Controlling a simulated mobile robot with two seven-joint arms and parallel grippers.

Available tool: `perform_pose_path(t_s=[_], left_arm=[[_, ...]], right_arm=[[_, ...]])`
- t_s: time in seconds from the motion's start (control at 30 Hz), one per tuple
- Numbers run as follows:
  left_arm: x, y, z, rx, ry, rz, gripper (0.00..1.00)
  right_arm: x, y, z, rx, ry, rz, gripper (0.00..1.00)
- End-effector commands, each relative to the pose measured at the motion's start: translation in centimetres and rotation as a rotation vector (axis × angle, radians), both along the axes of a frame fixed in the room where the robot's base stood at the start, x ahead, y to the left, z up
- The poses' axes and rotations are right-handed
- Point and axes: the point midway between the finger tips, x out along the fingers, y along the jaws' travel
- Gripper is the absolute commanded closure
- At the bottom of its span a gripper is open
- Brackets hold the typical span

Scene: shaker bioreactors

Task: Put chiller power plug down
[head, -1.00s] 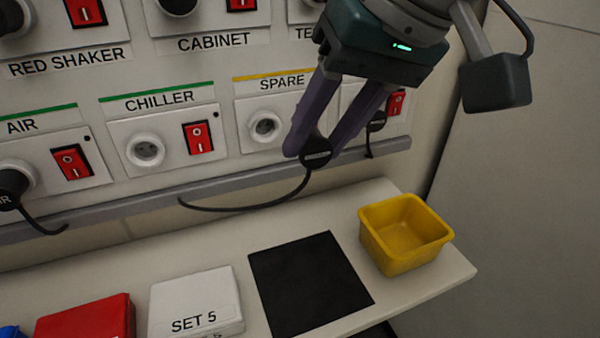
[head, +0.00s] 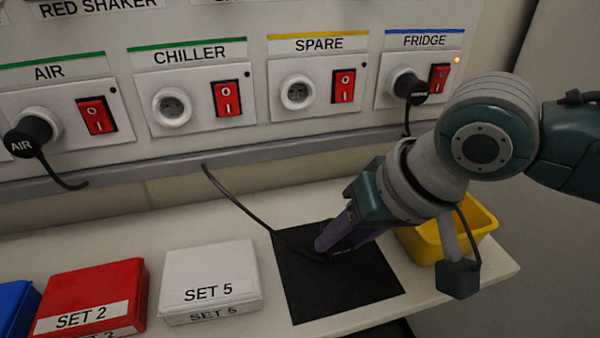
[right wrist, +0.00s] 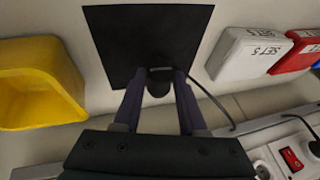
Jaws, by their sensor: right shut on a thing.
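My right gripper (head: 335,243) points down at the black mat (head: 370,280) on the shelf, its purple fingers low over the mat's far half. In the right wrist view it is shut on the black chiller plug (right wrist: 159,86), which sits between the fingers over the mat. I cannot tell whether the plug touches the mat. In the head view the fingers mostly hide the plug; its black cable (head: 240,205) runs back to the panel ledge. The CHILLER socket (head: 172,107) is empty, with its red switch (head: 227,98) beside it. My left gripper is out of view.
A yellow bin (head: 470,225) stands right of the mat, close behind my right wrist. A white SET 5 box (head: 210,275) and a red SET 2 box (head: 92,295) stand to the left. The SPARE socket (head: 297,92) is empty; AIR and FRIDGE hold plugs.

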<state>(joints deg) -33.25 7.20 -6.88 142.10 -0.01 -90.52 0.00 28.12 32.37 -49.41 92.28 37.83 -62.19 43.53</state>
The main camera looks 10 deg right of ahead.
Motion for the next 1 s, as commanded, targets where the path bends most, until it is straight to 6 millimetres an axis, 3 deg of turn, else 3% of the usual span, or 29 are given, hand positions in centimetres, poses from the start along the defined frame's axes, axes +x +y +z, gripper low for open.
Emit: perform_pose_path(t_s=[0.1, 0.83, 0.87, 1.0], left_arm=[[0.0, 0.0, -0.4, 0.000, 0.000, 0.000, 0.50], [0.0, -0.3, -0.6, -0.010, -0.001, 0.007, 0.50], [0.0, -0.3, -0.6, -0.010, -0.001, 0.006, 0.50], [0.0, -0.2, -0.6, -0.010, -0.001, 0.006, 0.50]], right_arm=[[0.0, 0.0, -1.1, 0.001, 0.000, 0.001, 1.00], [0.0, 0.0, -2.2, 0.001, -0.001, 0.000, 1.00], [0.0, 0.0, -2.2, 0.000, 0.000, 0.000, 0.58], [0.0, 0.0, -2.2, 0.000, 0.000, 0.000, 0.42]])
